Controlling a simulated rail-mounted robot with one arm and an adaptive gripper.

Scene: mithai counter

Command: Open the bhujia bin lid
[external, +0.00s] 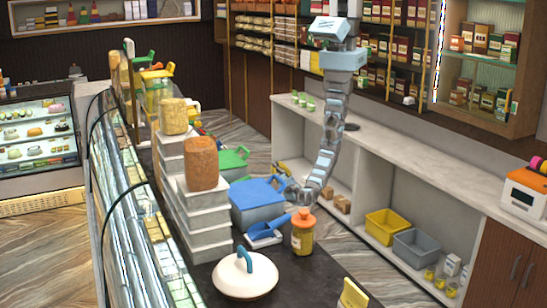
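A blue lidded bin (255,208) stands on the dark counter, its lid looking shut. A green lidded bin (232,162) stands behind it. No label is readable, so I cannot tell which one is the bhujia bin. My arm hangs from above, and my gripper (296,194) is low, just right of the blue bin's upper right edge. I cannot tell whether it touches the bin. The fingers are too small to show whether they are open or shut; nothing is visibly held.
An orange-lidded jar (303,233) stands just in front of my gripper. A blue scoop (267,234) lies before the blue bin. A white round lid with blue handle (245,276) is nearer. Stacked white boxes (198,222) rise left. A shelf counter (400,160) stands at right.

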